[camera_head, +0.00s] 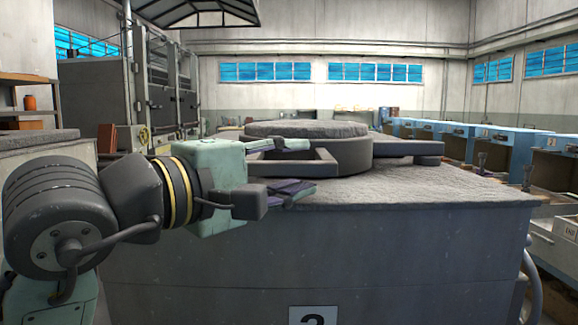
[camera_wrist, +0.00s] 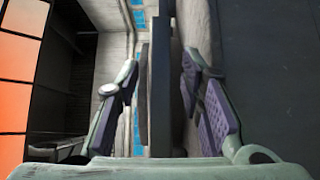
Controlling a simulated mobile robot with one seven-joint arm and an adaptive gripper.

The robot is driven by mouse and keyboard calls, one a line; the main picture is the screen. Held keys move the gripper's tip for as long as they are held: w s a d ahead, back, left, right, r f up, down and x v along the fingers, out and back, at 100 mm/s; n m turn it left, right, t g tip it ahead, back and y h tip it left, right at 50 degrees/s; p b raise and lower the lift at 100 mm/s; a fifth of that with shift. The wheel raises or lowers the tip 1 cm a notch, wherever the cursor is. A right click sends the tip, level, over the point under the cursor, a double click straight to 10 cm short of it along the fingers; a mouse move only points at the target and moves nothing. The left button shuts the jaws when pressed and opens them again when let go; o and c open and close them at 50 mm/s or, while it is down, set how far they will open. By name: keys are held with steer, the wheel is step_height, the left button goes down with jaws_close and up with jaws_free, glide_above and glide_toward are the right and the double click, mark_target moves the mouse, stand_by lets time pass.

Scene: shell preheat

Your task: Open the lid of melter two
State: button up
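Melter two is the large grey block (camera_head: 400,245) filling the middle of the head view, with a partly cut-off "2" plate (camera_head: 313,316) low on its front. Its round lid (camera_head: 345,153) lies flat on top and looks shut. A dark frame-like handle (camera_head: 290,168) sticks out from the lid to the left. My gripper (camera_head: 293,167) is open at the handle, one finger above it and one below. In the wrist view, the dark handle bar (camera_wrist: 161,85) stands between the spread purple pads, with visible gaps on both sides; no grip shows.
A dark arm (camera_head: 408,148) reaches right from the lid across the melter top. A row of blue machines (camera_head: 490,143) stands along the right. A tall dark cabinet frame (camera_head: 150,85) stands back left. The front of the melter top (camera_head: 440,185) is bare.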

steer(key=shift+c, duration=0.5)
jaws_close()
